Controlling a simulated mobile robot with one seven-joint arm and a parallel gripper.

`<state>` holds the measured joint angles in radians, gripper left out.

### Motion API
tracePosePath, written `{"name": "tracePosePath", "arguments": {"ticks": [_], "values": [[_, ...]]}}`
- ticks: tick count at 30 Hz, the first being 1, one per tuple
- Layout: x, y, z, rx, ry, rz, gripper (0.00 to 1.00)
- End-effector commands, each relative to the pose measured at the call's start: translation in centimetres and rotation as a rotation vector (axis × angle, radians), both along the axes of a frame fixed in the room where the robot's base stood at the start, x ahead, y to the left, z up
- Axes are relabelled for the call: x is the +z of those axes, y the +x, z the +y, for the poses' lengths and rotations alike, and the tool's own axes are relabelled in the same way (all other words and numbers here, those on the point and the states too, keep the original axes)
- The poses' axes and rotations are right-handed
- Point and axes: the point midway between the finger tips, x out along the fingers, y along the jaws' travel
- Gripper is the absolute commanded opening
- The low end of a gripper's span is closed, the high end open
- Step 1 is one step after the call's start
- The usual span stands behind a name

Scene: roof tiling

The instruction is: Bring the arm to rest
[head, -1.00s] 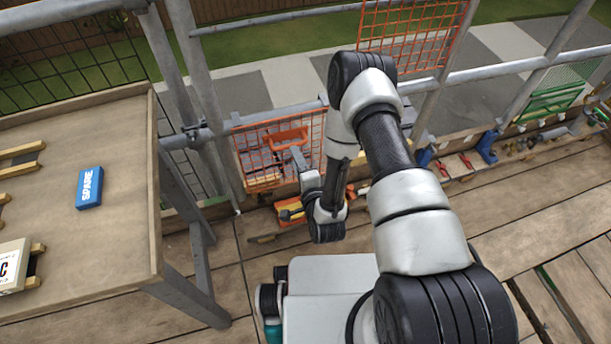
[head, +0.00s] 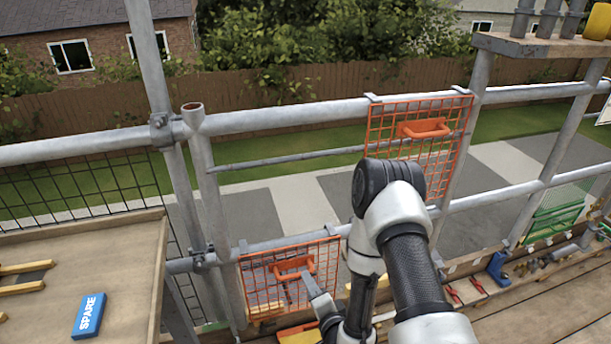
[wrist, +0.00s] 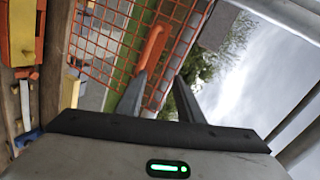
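My arm is folded in front of me, with its elbow raised before the guardrail and its forearm hanging down. My gripper (wrist: 160,76) is open in the wrist view, its two grey fingers apart with nothing seen between them. In the head view it shows partly, low beside the lower orange mesh panel (head: 255,290). The panel's orange handle (head: 293,267) is close to the fingertips. An orange handle also shows just beyond the fingers in the wrist view (wrist: 154,46); I cannot tell whether they touch it.
A second orange mesh panel (head: 385,128) hangs on the upper rail (head: 290,117), behind my elbow. A wooden table (head: 120,260) at left holds a blue SPARE box (head: 89,315). Tools lie along the scaffold edge at right, near a blue clamp (head: 498,268). Plank floor (head: 560,300) is clear.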

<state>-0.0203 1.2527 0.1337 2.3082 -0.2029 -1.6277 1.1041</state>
Motion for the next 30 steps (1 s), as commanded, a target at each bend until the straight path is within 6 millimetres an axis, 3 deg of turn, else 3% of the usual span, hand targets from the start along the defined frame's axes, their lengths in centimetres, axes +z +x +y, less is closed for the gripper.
{"name": "tracePosePath", "arguments": {"ticks": [1,6,10,14,20,24,30], "values": [[2.2,2.0,-0.2,0.024,-0.071,-0.006,0.34],[7.6,5.4,-1.7,0.096,-0.316,0.039,0.34],[12.4,6.5,-3.5,0.141,-0.488,0.079,0.34],[17.4,5.9,-5.4,0.183,-0.642,0.131,0.34],[24.9,2.2,-8.5,0.251,-0.837,0.223,0.34],[29.6,-2.5,-10.3,0.31,-0.94,0.293,0.34],[34.1,-10.2,-11.7,0.412,-1.033,0.377,0.34]]}}
